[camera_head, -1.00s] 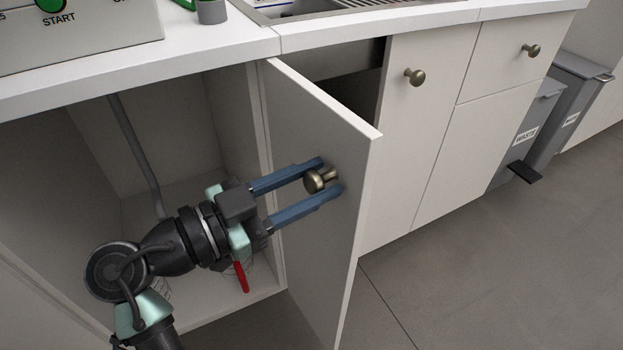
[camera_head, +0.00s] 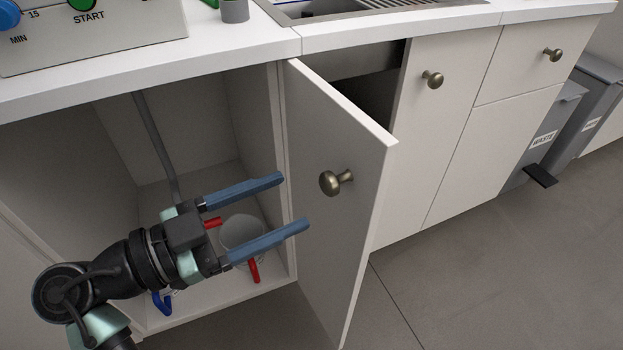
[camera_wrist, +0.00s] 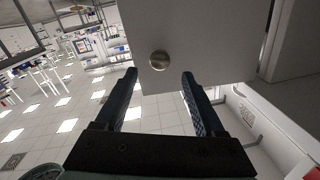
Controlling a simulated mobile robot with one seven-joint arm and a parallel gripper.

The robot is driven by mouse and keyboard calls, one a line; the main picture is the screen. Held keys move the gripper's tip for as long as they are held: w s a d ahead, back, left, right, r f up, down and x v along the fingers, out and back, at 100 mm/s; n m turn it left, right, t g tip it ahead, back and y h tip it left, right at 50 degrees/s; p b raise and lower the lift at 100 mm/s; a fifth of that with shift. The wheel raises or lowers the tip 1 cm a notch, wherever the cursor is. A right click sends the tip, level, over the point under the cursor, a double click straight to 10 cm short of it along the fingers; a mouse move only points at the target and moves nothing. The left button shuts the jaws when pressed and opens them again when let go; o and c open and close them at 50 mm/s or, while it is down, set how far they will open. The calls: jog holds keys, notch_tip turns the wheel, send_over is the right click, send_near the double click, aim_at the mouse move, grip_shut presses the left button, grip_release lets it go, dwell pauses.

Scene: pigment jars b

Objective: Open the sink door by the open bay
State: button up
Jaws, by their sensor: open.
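The sink door (camera_head: 325,240) next to the open bay (camera_head: 130,200) stands partly open, swung out from its left edge. It is a white panel with a round brass knob (camera_head: 331,183) on its outer face. My gripper (camera_head: 295,203) is open and empty, its two blue fingers pointing at the door, apart from the knob and left of it. In the wrist view the knob (camera_wrist: 160,61) lies beyond and between the two fingertips (camera_wrist: 160,73), with a gap to them. The sink cabinet's dark inside (camera_head: 370,95) shows above and behind the door.
The open bay holds a grey container (camera_head: 242,232), red-handled and blue-handled items, and a pipe (camera_head: 157,145). The closed door (camera_head: 432,140) to the right has its own knob. Waste bins (camera_head: 545,140) stand farther right. The floor (camera_head: 480,280) in front is clear.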

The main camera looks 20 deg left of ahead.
jog(key=v, duration=0.5)
jog(key=shift+s+a+p, duration=0.1)
jog(key=shift+p, duration=0.3)
